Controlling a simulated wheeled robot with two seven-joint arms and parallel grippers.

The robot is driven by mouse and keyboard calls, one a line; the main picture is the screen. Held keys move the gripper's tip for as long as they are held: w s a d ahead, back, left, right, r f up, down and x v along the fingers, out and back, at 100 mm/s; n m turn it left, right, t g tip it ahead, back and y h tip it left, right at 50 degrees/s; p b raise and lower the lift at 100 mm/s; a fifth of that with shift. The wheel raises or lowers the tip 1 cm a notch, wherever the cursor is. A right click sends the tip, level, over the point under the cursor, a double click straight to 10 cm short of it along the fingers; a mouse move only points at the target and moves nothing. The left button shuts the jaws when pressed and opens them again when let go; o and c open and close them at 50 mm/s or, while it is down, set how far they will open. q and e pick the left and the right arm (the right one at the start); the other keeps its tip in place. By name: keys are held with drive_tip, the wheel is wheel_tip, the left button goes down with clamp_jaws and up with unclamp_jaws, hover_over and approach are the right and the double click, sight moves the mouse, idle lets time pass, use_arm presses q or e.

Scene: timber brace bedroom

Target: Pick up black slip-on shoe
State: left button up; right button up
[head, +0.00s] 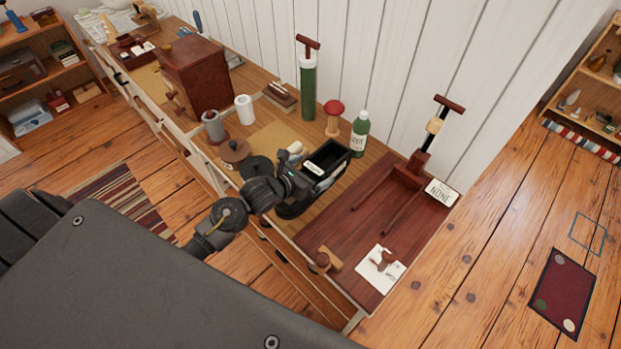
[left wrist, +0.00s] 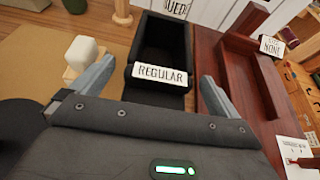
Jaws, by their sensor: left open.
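I cannot make out a black slip-on shoe in either view. My left gripper (head: 300,181) is over the bench beside a black open-topped box (head: 343,150). In the left wrist view, the fingers of my left gripper (left wrist: 157,75) are apart with nothing between them. Beyond them is the black box (left wrist: 165,40), with a white label reading "REGULAR" (left wrist: 160,74) on its near side. The box interior is dark, and I cannot tell if anything lies in it. My right gripper is not in view.
A dark red wooden tray (head: 345,255) with a pump-like upright lies right of the box. A green bottle (head: 360,133), a red-topped wooden stand (head: 333,117), a dark disc (head: 254,166) and a white block (left wrist: 82,53) stand nearby.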

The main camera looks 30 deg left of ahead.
use_arm(q)
drive_tip(key=shift+w+f, duration=0.1)
drive_tip(key=shift+w, duration=0.1)
drive_tip(key=shift+c, duration=0.4)
drive_tip(key=c, duration=1.6)
drive_tip(key=shift+c, duration=0.2)
